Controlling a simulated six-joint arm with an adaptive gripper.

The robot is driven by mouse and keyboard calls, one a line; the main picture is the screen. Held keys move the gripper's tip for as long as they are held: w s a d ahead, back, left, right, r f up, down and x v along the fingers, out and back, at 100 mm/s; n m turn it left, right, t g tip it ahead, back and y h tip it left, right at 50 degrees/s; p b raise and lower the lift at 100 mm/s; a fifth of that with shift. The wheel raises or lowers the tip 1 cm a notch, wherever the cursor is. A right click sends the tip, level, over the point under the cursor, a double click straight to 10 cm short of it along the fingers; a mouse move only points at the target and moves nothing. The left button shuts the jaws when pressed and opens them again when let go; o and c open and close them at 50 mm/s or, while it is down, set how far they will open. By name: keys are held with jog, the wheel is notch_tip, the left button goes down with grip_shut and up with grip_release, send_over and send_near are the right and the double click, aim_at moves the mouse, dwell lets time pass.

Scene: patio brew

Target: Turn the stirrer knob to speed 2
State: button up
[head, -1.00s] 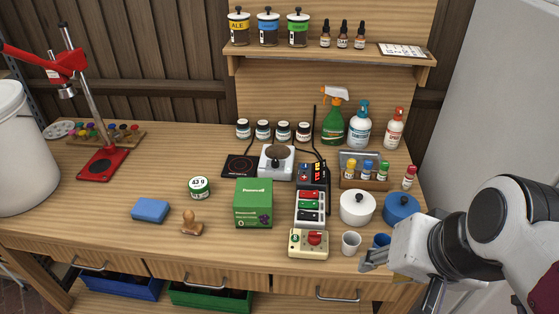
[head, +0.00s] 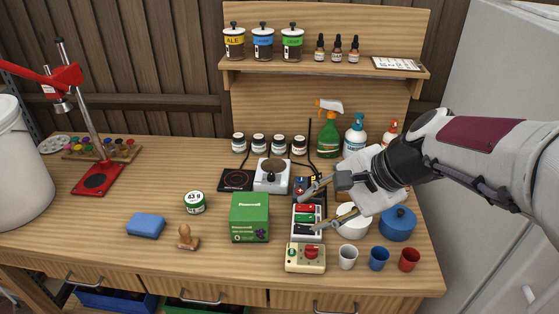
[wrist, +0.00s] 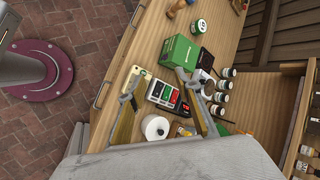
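The stirrer (head: 272,178) is a white box with a round brown top, at the back middle of the bench. Its knob is a small dark spot on the front, too small to read its setting. In the wrist view the stirrer is partly hidden behind a finger. My gripper (head: 314,207) is open and empty, its fingers spread and pointing left above the switch strip, to the right of and nearer than the stirrer.
A green box (head: 249,217) stands in front of the stirrer, and a black hot plate (head: 236,180) is left of it. The switch strip (head: 307,236) and white pot (head: 353,223) lie below my gripper. Several jars stand behind.

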jog(key=w+a+f+m+y, duration=0.2)
jog(key=w+f+m, duration=0.15)
jog(key=w, duration=0.45)
jog(key=w+a+f+m+y, duration=0.1)
jog(key=w+a+f+m, duration=0.25)
jog(key=w, duration=0.45)
jog(key=m+t+y, duration=0.2)
jog(key=m+t, duration=0.1)
jog(key=m, duration=0.5)
send_near(273, 175)
jog(key=shift+w+a+f, duration=0.6)
jog(key=shift+a+f, duration=0.05)
jog(key=shift+f, duration=0.05)
jog(key=shift+n, duration=0.3)
jog(key=shift+x, duration=3.85)
grip_shut()
